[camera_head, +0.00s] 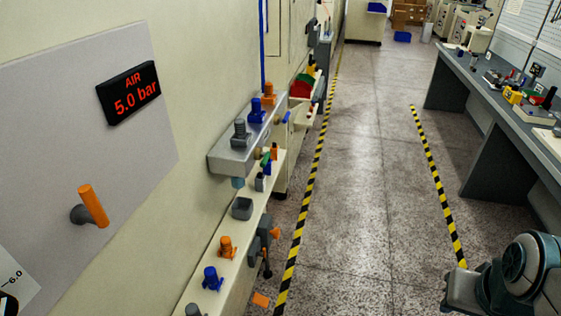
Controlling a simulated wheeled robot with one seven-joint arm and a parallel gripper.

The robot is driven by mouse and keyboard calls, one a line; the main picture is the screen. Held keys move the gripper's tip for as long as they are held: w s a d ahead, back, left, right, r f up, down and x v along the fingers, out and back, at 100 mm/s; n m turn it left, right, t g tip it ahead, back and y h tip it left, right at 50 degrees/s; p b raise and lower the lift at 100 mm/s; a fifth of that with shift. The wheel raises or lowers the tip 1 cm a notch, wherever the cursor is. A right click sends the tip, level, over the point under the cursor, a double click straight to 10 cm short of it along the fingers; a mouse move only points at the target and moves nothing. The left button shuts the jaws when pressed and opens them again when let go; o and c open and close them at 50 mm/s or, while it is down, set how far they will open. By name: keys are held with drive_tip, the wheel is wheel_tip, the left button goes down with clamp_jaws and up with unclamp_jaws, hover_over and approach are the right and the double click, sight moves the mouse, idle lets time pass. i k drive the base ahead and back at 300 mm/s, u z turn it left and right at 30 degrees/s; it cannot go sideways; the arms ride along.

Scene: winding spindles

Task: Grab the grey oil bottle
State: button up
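No item is clearly recognisable as the grey oil bottle at this size. A small grey upright item (240,134) stands on the raised grey ledge (226,160) at the left wall, in front of a blue one. Another grey item (193,310) is cut off by the bottom edge, at the near end of the lower cream ledge. My arm (525,272) shows at the bottom right, across the aisle from the ledges. Its end, with my gripper (452,292), is small and partly cut off. I cannot make out its fingers or whether it holds anything.
Orange (226,247) and blue (211,278) items and a grey cup (242,208) stand on the lower ledge. An orange lever (93,205) juts from the wall panel. The striped-line aisle (365,200) is clear. A cluttered workbench (530,135) stands right.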

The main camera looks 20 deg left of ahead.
sight(261, 180)
drive_tip(key=i, duration=1.95)
drive_tip(key=u, duration=3.8)
